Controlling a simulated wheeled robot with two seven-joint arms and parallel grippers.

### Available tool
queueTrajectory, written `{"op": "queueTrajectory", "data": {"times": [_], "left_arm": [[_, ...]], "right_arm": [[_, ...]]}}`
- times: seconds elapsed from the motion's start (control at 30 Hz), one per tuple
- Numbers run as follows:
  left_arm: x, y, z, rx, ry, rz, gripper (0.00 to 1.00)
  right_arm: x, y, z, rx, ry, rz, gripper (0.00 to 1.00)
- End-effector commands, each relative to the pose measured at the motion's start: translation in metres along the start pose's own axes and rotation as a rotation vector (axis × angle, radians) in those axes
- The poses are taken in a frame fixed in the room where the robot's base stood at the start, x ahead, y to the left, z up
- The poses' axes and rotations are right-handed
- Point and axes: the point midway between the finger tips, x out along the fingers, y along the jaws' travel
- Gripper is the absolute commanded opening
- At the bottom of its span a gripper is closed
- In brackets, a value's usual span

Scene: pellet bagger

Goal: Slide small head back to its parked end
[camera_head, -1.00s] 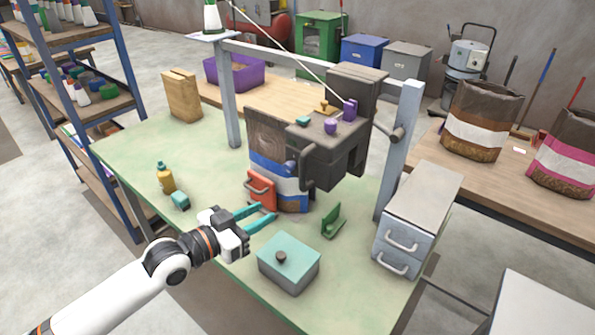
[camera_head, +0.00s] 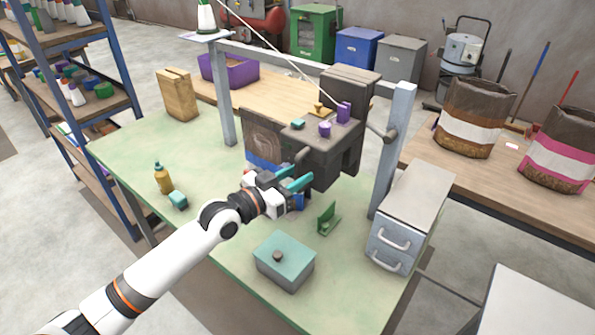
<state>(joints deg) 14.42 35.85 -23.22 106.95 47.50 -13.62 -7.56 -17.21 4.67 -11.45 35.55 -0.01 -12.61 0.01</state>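The small head (camera_head: 340,150) is a dark grey block hanging on the grey frame's cross rail, near the right post. A dark curved handle (camera_head: 300,157) sticks out at its front left. My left gripper (camera_head: 303,182) has teal fingers with a gap between them, just below and in front of this handle. I cannot tell whether they touch the head. The paper bag (camera_head: 262,135) with a blue and white band stands behind the gripper, left of the head. My gripper and wrist hide its lower part and most of the red-orange handled part. My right gripper is out of view.
The rail (camera_head: 270,55) runs left of the head, between the left post (camera_head: 226,105) and right post (camera_head: 392,150). A teal-lidded box (camera_head: 285,262), a green bracket (camera_head: 327,219) and a grey drawer unit (camera_head: 408,215) stand on the green table (camera_head: 130,150).

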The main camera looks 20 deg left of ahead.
Motion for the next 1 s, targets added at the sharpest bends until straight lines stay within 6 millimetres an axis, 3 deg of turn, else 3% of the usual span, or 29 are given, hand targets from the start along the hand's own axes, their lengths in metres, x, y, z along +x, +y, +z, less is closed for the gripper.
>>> {"op": "queueTrajectory", "data": {"times": [0.33,0.53,1.0], "left_arm": [[0.005,-0.0003,-0.0002,0.0,0.0,0.0,0.32],[0.0048,-0.0002,-0.0002,0.0,0.0,0.0,0.01],[0.0046,0.0003,-0.0001,0.002,0.001,0.0,0.0]], "right_arm": [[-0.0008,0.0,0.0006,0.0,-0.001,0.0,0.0],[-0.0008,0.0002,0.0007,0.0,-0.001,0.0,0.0],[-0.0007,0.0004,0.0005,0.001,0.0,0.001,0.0]]}}
